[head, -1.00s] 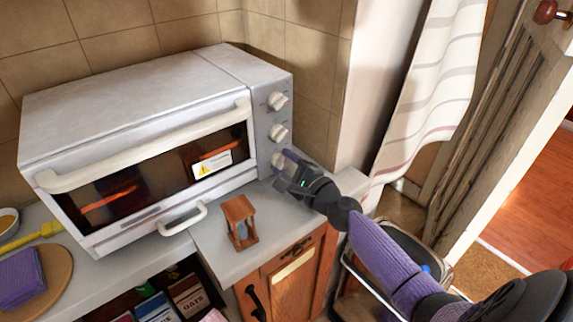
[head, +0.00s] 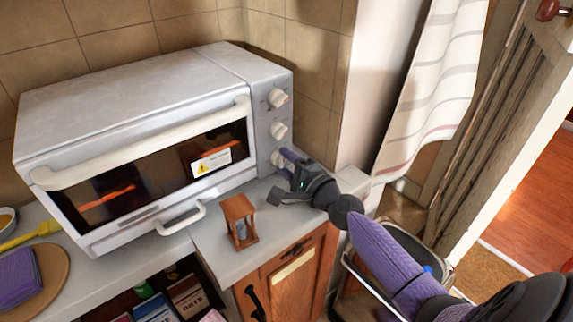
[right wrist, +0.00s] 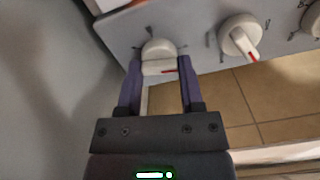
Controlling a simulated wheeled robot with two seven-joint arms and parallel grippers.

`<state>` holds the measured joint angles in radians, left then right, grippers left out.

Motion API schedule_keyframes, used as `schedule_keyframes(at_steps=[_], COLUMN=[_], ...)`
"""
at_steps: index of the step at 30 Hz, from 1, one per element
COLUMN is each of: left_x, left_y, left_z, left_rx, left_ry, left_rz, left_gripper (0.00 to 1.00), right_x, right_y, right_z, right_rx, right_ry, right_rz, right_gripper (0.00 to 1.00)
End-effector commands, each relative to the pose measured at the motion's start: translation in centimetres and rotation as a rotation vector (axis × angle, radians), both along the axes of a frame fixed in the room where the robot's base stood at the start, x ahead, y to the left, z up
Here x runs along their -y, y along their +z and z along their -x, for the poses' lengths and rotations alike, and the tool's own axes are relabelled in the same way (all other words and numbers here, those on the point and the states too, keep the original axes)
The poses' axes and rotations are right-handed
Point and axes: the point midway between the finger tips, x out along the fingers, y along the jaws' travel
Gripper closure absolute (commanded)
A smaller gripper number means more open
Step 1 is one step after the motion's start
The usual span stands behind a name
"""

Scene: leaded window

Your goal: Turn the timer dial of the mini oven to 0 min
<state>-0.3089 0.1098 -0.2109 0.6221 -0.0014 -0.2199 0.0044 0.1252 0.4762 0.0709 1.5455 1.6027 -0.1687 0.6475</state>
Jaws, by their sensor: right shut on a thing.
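The white mini oven (head: 130,110) stands on the counter with its door closed. Its right-hand panel carries a column of three white dials; the lowest dial (head: 275,158) is at my right gripper (head: 283,160). In the right wrist view, the two purple fingers of the right gripper (right wrist: 160,68) are on either side of this dial (right wrist: 159,50) and shut on it. A red mark shows at the right end of the dial's grip bar, with dark ticks around the dial. I cannot read any minute labels. My left gripper is out of view.
The middle dial (head: 278,131) and top dial (head: 278,98) sit above. A wooden hourglass (head: 239,222) stands on the counter (head: 205,245) before the oven, left of my right gripper. A bin (head: 405,245) stands below my right forearm.

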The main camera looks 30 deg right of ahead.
Motion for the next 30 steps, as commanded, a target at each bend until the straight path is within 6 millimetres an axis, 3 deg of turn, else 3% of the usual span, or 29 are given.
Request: schedule_keyframes(at_steps=[12,28,29,30], left_x=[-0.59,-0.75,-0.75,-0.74], left_y=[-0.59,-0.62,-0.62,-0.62], left_z=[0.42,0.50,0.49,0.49], left_rx=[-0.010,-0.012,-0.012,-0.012], left_ry=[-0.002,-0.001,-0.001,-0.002], left_rz=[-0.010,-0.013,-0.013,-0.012], left_gripper=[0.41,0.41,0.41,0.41], right_x=[-0.03,-0.04,-0.04,-0.04], right_y=[-0.09,-0.05,-0.05,-0.05], right_z=[0.03,0.03,0.03,0.03], right_rx=[0.012,0.014,0.014,0.013], right_ry=[0.002,0.003,0.003,0.002], right_rz=[0.191,0.221,0.220,0.220], right_gripper=[1.00,1.00,0.50,0.42])
